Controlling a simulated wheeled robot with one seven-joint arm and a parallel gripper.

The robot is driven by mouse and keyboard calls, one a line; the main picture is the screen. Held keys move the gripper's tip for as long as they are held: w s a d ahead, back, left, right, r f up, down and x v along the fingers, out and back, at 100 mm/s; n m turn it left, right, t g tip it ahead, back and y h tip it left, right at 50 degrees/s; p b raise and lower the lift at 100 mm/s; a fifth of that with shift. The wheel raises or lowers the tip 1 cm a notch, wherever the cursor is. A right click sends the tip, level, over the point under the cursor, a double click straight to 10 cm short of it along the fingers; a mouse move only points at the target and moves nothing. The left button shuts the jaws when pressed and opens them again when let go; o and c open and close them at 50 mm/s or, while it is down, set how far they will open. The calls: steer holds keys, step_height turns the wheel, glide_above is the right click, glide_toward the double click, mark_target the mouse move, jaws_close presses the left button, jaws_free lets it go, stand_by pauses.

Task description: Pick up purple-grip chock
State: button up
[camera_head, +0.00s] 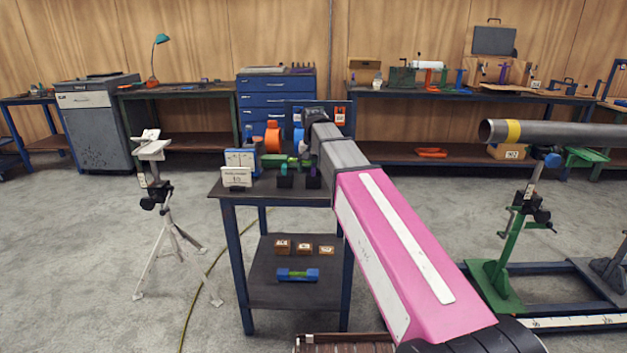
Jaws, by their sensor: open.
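A small dark chock with a purple grip (314,174) stands on the top of the small work table (270,199), near its right side. My arm passes close to its right in the picture. A similar dark chock with a teal-green grip (285,175) stands just left of it. My arm reaches from the lower right up to above the table's back right. My gripper's fingers cannot be made out; they seem hidden behind my arm. I cannot tell how far they are from the purple-grip chock.
A green item (280,160), an orange ring (272,137) and blue-and-white boxes (241,159) crowd the tabletop. A white sign (236,177) stands at its front left. Small boxes and a blue-green item (298,275) lie on the lower shelf. A pipe (560,133) on stands is at right.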

steer(key=shift+f, duration=0.75)
steer(key=c, duration=1.1)
steer(key=shift+r, duration=0.15)
